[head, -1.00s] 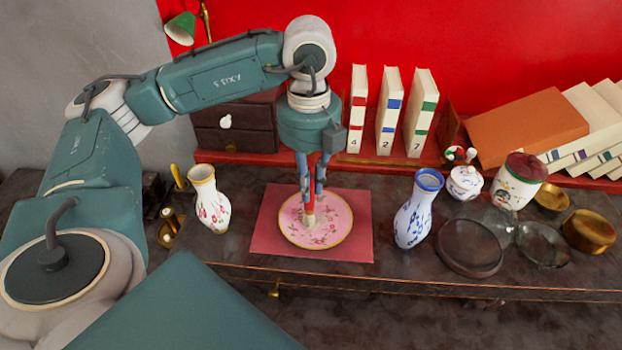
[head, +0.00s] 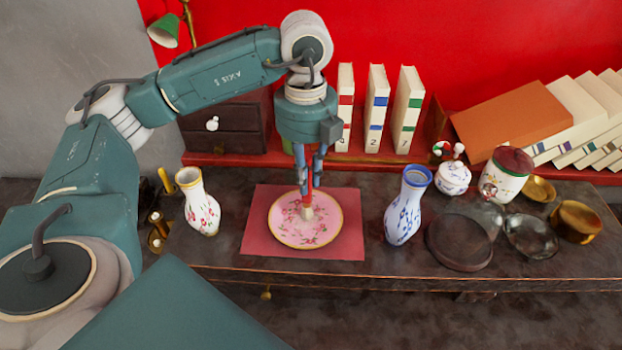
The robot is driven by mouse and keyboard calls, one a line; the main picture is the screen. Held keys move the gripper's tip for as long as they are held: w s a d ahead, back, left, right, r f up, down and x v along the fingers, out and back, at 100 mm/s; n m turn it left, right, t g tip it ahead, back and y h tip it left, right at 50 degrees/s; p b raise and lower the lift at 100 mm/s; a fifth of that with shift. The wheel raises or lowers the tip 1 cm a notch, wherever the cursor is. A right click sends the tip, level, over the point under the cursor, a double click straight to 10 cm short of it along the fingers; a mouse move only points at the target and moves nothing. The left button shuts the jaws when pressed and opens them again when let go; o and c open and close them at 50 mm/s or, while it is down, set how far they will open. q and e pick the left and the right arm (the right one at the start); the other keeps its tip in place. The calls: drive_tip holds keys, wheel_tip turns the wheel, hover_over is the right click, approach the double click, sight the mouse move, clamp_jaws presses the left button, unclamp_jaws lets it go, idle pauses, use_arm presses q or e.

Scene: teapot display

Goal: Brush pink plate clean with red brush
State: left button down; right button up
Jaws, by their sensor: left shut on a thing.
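The pink plate (head: 290,232) with a gold rim and a floral pattern lies on a red mat (head: 258,240) on the dark table. My left gripper (head: 308,186) points straight down over the plate and is shut on the red brush (head: 308,204). The brush is upright with its pale bristles down, at the upper middle of the plate. The bristles appear to touch the plate, but exact contact is hard to tell. My right gripper is not in view.
A white vase with red flowers (head: 200,207) stands left of the mat, a blue-and-white vase (head: 405,210) right of it. Further right are a dark round dish (head: 458,243), a lidded jar (head: 505,178) and brass bowls (head: 577,222). Books (head: 375,115) stand behind.

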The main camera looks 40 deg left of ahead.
use_arm(q)
drive_tip(key=shift+s+a, duration=0.15)
drive_tip(key=shift+a, duration=0.4)
drive_tip(key=shift+w+d, duration=0.15)
drive_tip(key=shift+d, duration=0.4)
drive_tip(key=shift+w+d, duration=0.15)
drive_tip(key=shift+d, duration=0.4)
drive_tip(key=shift+r+p, duration=2.15)
drive_tip(key=shift+r, duration=0.95)
